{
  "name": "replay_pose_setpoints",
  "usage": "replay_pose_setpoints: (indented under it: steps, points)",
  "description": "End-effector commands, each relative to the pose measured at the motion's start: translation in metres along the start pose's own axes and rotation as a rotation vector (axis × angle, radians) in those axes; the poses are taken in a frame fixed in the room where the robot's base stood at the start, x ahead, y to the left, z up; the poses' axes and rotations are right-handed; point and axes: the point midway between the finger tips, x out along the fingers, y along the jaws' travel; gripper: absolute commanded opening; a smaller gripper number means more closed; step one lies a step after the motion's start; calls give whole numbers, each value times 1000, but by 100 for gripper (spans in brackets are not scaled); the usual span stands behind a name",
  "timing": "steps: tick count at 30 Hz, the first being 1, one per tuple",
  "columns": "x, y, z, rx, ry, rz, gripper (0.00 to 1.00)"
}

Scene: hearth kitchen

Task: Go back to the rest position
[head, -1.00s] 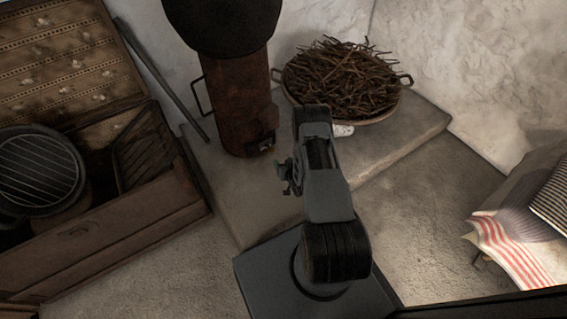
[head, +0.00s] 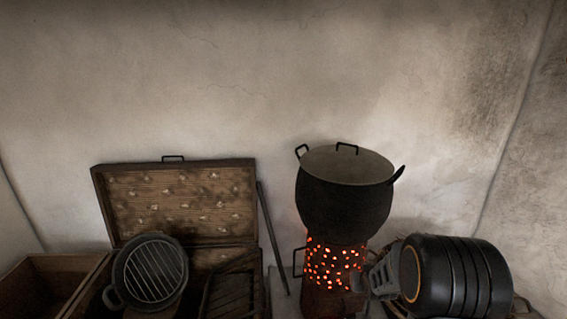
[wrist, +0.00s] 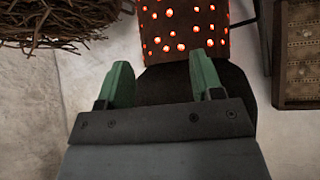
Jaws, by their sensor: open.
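My gripper (wrist: 158,82) shows in the wrist view with its two green fingers apart and nothing between them. Beyond it are the black pot (wrist: 233,90) and the stove (wrist: 180,28) with glowing orange holes, seen upside down there. In the head view my arm is at the lower right, its end close to the stove's right side. My fingers are hard to make out there. The black lidded pot (head: 345,200) sits upright on the glowing stove (head: 333,265). I cannot tell the exact gap between my gripper and the stove.
A basket of twigs (wrist: 60,18) is at the wrist view's upper left. Left of the stove stand an open wooden chest (head: 180,200), a round grill (head: 150,272) and a leaning rod (head: 271,235). A plain wall (head: 240,80) rises behind, with open air above the pot.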

Motion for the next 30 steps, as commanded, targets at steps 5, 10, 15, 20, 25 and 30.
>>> replay_pose_setpoints:
  steps: [5,10,15,20,25,30]
  points:
    - [-151,-20,-60,-24,-122,0,60]
    - [-266,-36,-71,-41,-245,-23,60]
    - [-348,-47,-64,-61,-343,-54,60]
    - [-393,-52,-54,-74,-402,-78,60]
    - [-411,-54,-47,-82,-432,-90,60]
    - [-412,-54,-45,-83,-436,-92,60]
